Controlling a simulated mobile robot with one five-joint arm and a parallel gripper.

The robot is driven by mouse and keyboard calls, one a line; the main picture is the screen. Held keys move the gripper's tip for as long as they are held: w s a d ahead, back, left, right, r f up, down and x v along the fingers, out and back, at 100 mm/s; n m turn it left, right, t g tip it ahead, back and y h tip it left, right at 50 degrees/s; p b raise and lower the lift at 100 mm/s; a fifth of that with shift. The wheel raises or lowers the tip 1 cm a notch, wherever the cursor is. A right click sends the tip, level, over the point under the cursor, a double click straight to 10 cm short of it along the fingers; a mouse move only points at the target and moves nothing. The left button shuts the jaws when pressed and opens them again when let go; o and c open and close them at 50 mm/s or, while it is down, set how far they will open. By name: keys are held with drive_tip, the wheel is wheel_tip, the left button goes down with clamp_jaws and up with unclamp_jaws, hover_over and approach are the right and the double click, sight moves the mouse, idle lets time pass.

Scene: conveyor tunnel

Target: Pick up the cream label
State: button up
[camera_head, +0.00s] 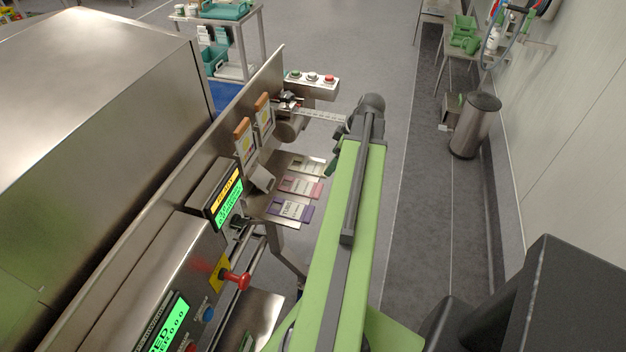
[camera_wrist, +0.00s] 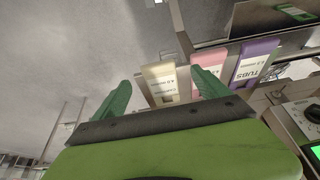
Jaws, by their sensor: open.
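The cream label (camera_head: 306,166) lies at the far end of a row of labels on a small metal shelf (camera_head: 262,208). In the wrist view the cream label (camera_wrist: 161,84) shows between the two green fingers of my gripper (camera_wrist: 161,76). The fingers are apart and nothing is held. Whether they are level with the label or above it, I cannot tell. In the head view my gripper (camera_head: 334,154) is mostly hidden by my arm, just right of the cream label. A pink label (camera_head: 300,187) and a purple label (camera_head: 291,210) lie beside it, nearer the head camera.
A steel machine wall (camera_head: 190,165) with lit green displays runs along the left of the shelf. The floor to the right is clear up to a bin (camera_head: 474,125).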

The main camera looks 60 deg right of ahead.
sight(310, 167)
drive_tip(key=b+x, duration=0.5)
drive_tip(key=shift+w+f, duration=0.1)
drive_tip(key=shift+w, duration=0.1)
drive_tip(key=shift+c, duration=0.2)
drive_tip(key=c, duration=1.4)
drive_tip(key=shift+r+p, duration=0.25)
drive_tip(key=shift+p, duration=0.05)
